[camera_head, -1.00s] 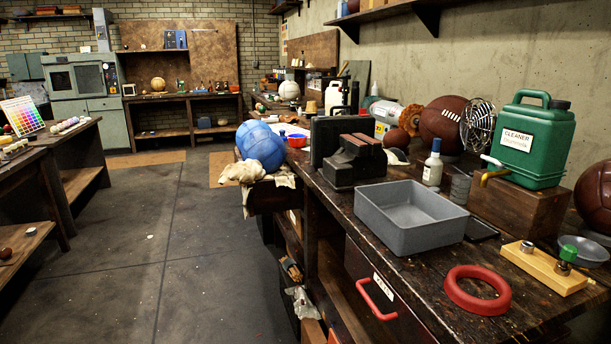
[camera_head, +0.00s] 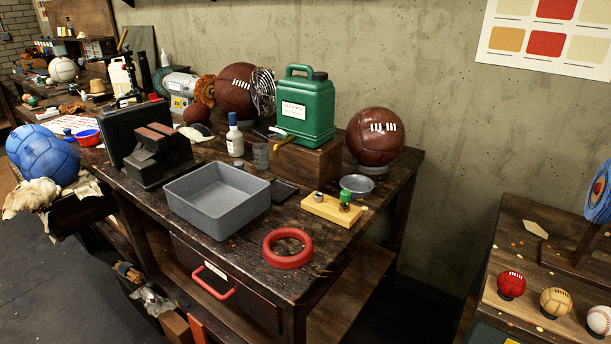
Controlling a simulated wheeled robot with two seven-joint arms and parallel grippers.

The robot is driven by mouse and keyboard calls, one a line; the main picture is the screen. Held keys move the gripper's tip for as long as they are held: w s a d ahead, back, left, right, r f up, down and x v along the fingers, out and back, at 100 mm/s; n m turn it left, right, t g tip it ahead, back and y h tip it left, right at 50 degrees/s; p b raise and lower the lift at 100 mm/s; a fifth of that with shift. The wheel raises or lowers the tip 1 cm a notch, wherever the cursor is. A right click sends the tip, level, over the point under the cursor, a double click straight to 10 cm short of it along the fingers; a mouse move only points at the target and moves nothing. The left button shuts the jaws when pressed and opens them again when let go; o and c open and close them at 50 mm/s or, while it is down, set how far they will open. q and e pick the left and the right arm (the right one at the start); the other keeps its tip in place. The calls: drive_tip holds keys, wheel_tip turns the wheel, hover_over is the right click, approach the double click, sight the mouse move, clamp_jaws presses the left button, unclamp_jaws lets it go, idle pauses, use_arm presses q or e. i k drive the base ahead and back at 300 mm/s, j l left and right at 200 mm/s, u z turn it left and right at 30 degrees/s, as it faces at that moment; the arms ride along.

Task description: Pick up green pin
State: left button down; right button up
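The green pin (camera_head: 345,196) is a small green-topped piece standing upright on a light wooden block (camera_head: 328,211). A second small metal-coloured piece (camera_head: 319,197) stands on the same block, left of the green one. The block lies near the right end of the dark workbench (camera_head: 367,236). Neither of my grippers shows in this view.
A red ring (camera_head: 288,260) lies in front of the block at the bench edge. A grey tray (camera_head: 217,228) stands to its left. A metal dish (camera_head: 357,184), a green cleaner jug (camera_head: 307,100) and a brown ball (camera_head: 374,136) stand behind. A second table (camera_head: 540,243) holds small balls at right.

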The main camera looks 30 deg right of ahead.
sight(345, 195)
drive_tip(key=z, duration=1.25)
